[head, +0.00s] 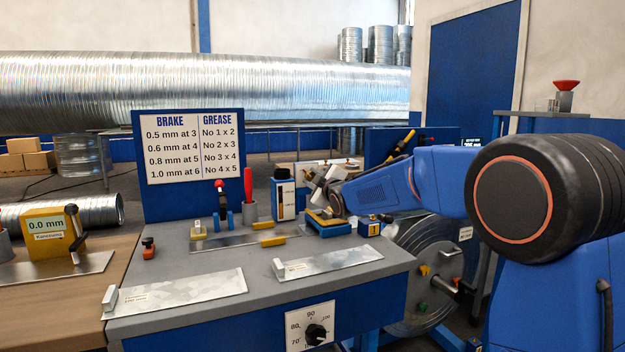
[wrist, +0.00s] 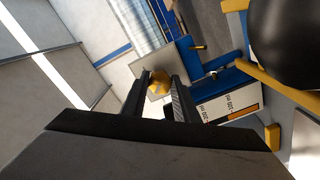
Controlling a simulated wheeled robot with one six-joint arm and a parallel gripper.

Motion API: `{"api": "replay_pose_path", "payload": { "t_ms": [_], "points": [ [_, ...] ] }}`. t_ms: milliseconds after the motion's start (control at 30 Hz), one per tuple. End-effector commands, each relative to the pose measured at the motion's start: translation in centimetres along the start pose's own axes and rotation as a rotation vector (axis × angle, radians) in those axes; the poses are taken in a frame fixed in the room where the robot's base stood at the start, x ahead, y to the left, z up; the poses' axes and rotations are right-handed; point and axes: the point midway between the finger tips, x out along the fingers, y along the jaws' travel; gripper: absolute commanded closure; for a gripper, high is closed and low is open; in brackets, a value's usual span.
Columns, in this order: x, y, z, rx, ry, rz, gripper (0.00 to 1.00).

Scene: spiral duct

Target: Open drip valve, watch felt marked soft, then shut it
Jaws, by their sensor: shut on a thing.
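My gripper (head: 320,184) is over the back right of the grey bench, beside the blue-and-white reservoir (head: 284,198). In the wrist view my gripper (wrist: 164,98) has its two dark fingers closed on a small yellow knob (wrist: 158,83), which looks like the drip valve's handle. The reservoir, marked in ml, also shows in the wrist view (wrist: 228,104). Below the gripper in the head view is a blue tray with a yellow-edged pad (head: 328,224), possibly a felt. No "soft" marking is readable, and no drip can be made out.
The grey bench (head: 230,262) holds metal sheets (head: 182,293), yellow bars (head: 273,241) and a red-handled tool (head: 248,187). A blue BRAKE and GREASE board (head: 188,150) stands behind. A numbered dial (head: 311,330) is on the bench front. The bench's front middle is fairly open.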

Motion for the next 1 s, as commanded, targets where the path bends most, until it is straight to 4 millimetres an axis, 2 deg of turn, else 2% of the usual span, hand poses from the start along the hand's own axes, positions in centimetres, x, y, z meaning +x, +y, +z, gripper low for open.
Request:
{"api": "replay_pose_path", "payload": {
  "t_ms": [700,1000],
  "points": [
    [-0.01,-0.2,0.02,0.616,-0.001,-0.001,0.95],
    [-0.01,-0.23,0.02,0.807,-0.002,-0.001,0.95]
  ]
}}
